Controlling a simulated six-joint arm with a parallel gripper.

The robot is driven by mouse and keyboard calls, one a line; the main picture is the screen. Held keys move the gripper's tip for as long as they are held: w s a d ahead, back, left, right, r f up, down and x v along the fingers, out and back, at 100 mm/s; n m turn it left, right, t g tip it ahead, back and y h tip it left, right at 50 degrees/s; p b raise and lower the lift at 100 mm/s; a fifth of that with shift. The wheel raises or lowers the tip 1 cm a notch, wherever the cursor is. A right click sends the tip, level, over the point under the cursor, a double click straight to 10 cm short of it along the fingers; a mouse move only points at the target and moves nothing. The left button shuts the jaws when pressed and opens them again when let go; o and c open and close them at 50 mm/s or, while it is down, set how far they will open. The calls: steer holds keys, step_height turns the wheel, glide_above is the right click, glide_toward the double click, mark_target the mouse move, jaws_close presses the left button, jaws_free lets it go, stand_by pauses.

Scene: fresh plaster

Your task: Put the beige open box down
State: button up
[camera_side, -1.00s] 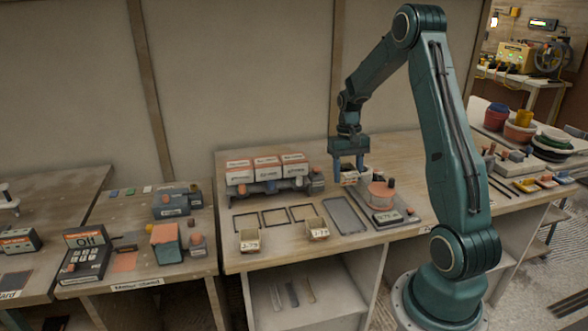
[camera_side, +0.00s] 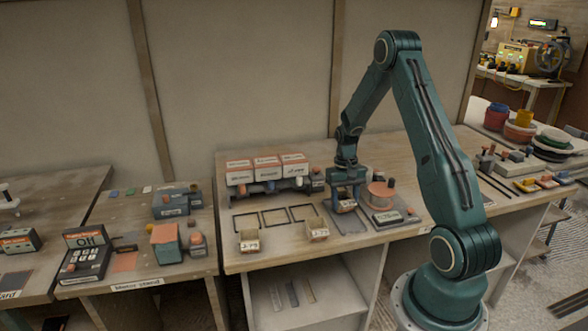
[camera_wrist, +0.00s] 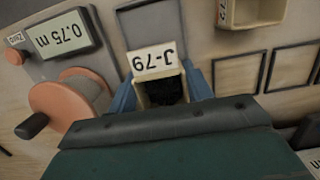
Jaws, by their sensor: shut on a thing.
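My gripper (camera_side: 346,203) is shut on a beige open box (camera_side: 346,207) with a white label. The box is at the grey rectangular plate (camera_side: 352,226) on the bench. I cannot tell whether it touches the plate or hangs just above it.
Two other beige open boxes (camera_side: 249,240) (camera_side: 317,230) stand at the bench's front edge. Black rectangular outlines (camera_side: 274,217) lie empty behind them. A meter (camera_side: 388,217) with a pink reel (camera_side: 381,193) is close on the right. White cartons (camera_side: 266,174) stand at the back.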

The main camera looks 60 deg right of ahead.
steer(key=shift+f, duration=0.8)
steer(key=shift+f, duration=0.2)
steer(key=o, duration=1)
steer(key=shift+f, duration=0.1)
steer(key=shift+c, duration=0.2)
steer(key=shift+o, duration=0.3)
step_height(320, 180, up, 12)
steer(key=w+d, duration=0.1)
steer(key=shift+w+d+r, duration=0.1)
steer(key=shift+w+r, duration=0.05)
steer(key=shift+r, duration=0.1)
